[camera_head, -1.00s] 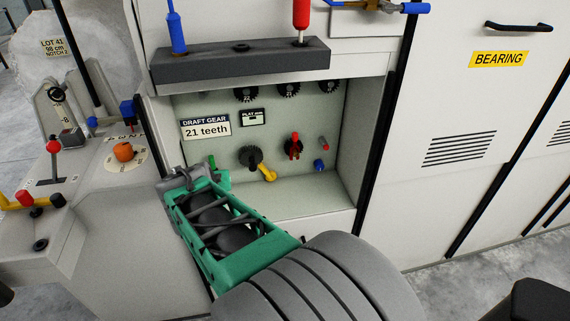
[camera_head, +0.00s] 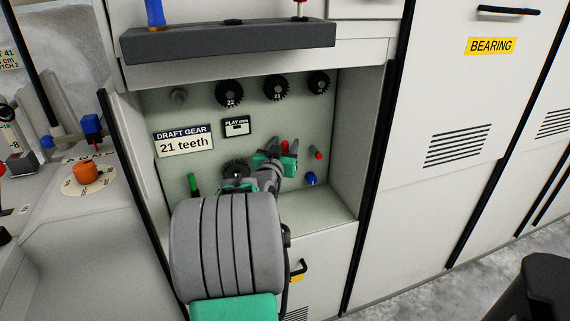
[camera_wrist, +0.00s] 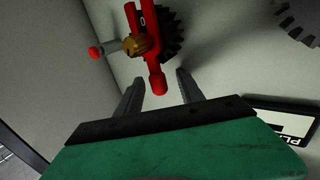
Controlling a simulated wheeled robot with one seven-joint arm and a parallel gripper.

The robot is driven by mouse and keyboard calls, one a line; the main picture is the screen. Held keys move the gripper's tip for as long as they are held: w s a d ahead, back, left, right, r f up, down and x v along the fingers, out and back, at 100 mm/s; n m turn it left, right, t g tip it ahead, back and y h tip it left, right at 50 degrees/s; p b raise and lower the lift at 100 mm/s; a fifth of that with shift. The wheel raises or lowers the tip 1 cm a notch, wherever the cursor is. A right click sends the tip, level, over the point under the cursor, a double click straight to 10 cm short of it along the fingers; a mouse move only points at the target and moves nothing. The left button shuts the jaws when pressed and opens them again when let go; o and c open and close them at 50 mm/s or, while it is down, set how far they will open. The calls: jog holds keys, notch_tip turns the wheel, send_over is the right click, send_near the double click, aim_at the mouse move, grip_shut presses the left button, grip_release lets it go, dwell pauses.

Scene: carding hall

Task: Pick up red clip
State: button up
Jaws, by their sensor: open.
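The red clip (camera_head: 285,146) is on a small dark toothed gear on the back wall of the recess, mostly hidden by my gripper in the head view. In the wrist view the red clip (camera_wrist: 157,78) shows clearly, with a brass-coloured nut (camera_wrist: 142,45) at its middle and the dark gear (camera_wrist: 172,38) behind it. My gripper (camera_head: 277,157) is open inside the recess. In the wrist view my gripper's two grey fingers (camera_wrist: 159,84) stand apart, with the clip's near end between or just beyond their tips. I cannot tell whether they touch it.
A red-tipped peg (camera_head: 318,154) and a blue knob (camera_head: 311,178) are close to the right of the clip. Several gears (camera_head: 276,88) hang above. A green-handled item (camera_head: 193,184) stands at the left. The recess floor (camera_head: 325,212) is clear at right.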

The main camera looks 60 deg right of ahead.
grip_shut()
dwell(0.4)
dwell(0.9)
